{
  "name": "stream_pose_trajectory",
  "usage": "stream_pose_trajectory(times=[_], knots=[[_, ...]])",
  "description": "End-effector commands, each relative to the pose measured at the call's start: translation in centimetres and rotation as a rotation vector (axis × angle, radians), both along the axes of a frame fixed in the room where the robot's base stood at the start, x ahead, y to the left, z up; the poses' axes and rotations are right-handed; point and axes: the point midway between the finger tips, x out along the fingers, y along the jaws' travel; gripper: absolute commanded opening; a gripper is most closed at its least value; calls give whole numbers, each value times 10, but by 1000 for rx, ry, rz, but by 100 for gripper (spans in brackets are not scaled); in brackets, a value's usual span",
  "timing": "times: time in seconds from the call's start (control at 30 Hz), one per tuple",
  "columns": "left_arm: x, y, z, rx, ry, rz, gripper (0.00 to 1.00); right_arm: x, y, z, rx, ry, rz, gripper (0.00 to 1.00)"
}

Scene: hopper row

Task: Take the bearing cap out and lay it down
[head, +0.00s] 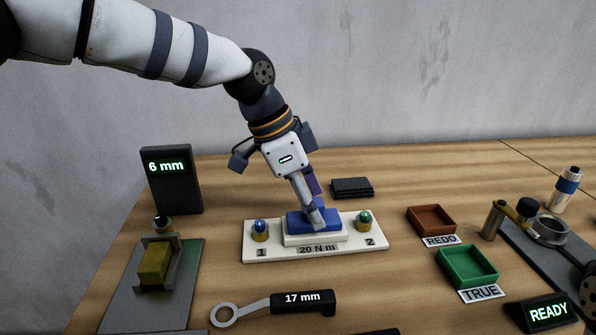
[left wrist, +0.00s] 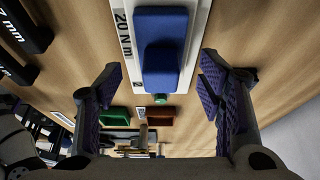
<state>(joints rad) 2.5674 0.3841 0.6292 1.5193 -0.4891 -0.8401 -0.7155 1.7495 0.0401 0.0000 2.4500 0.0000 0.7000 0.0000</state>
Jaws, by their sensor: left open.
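The blue bearing cap (head: 297,221) sits on the pale raised block of the white plate (head: 262,250) marked 20 N m. A bolt with a blue top (head: 261,230) stands by the 1 and a bolt with a green top (head: 365,220) by the 2. My left gripper (head: 316,219) points down at the cap from above and hides part of it. In the left wrist view the cap (left wrist: 162,52) lies ahead between the open, widely spread fingers (left wrist: 160,90), with nothing held. My right gripper does not show.
A 17 mm wrench (head: 290,302) lies in front of the plate. A 6 mm display (head: 170,180) and a grey fixture with a yellow block (head: 156,262) stand left. The red REDO tray (head: 431,218), green TRUE tray (head: 467,265) and READY sign (head: 548,312) are right. A dark pad (head: 352,187) lies behind.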

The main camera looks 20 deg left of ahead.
Motion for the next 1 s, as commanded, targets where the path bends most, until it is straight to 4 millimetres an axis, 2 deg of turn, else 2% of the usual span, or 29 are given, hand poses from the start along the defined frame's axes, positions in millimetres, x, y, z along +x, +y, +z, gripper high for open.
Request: stream_pose_trajectory(times=[0.13, 0.4, 0.43, 0.6, 0.7, 0.73, 0.87, 0.9, 1.0], knots=[[2, -5, -14, 1, -1, -1, 62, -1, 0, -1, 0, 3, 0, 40], [3, -6, -16, 0, -3, 0, 62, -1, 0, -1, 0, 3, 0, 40], [3, -6, -16, 0, -3, 0, 59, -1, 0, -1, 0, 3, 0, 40], [3, -6, -16, 0, -2, 0, 21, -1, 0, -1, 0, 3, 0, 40], [3, -6, -16, 0, -2, 0, 3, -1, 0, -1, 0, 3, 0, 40], [3, -6, -16, 0, -2, 0, 36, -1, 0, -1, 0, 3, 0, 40], [3, -6, -15, 0, -3, 0, 6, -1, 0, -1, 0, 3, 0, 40], [3, -6, -15, -1, -4, 0, 3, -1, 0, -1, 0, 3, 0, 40], [3, -6, -14, 0, -5, 1, 3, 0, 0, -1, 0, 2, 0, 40]])
